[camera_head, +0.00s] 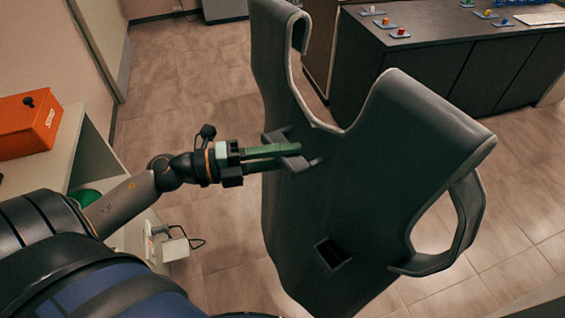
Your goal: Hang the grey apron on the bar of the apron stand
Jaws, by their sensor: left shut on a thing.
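The grey apron (350,205) hangs upright and stiff in the middle and right of the head view, above the tiled floor. It has two curved shoulder parts at the top, a loop at its lower right and a small dark square opening low on its front. My left gripper (297,152) comes in from the left and is shut on the apron near its upper left part. The exact grip on the cloth is hard to make out. My right gripper is not in view. I cannot see the apron stand or its bar.
An orange box (28,124) sits on a pale cabinet (90,148) at the left. Open floor (180,85) lies between them.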

